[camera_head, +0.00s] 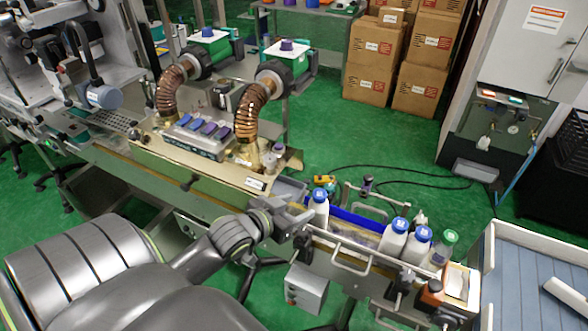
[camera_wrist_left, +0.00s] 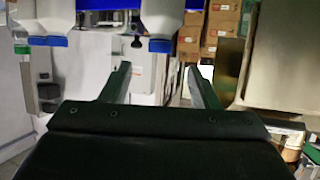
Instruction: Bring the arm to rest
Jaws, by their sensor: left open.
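My left arm reaches in from the lower left in the head view. My left gripper (camera_head: 296,216) is beside the near edge of the conveyor, close to a white bottle with a blue cap (camera_head: 319,212). In the left wrist view, the two fingers of the gripper (camera_wrist_left: 160,82) stand wide apart with nothing between them. White bottles appear upside down at the top of that view, one with its blue cap (camera_wrist_left: 160,45) just beyond the fingers. Whether the gripper touches the bottle is not clear. My right gripper is not in view.
More white bottles (camera_head: 394,240) and a green-capped bottle (camera_head: 445,250) stand at the conveyor's right end. The applicator (camera_head: 215,145) with two copper hoses is behind left. Cardboard boxes (camera_head: 375,62) are stacked at the back. Green floor (camera_head: 360,140) is mostly open behind the conveyor.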

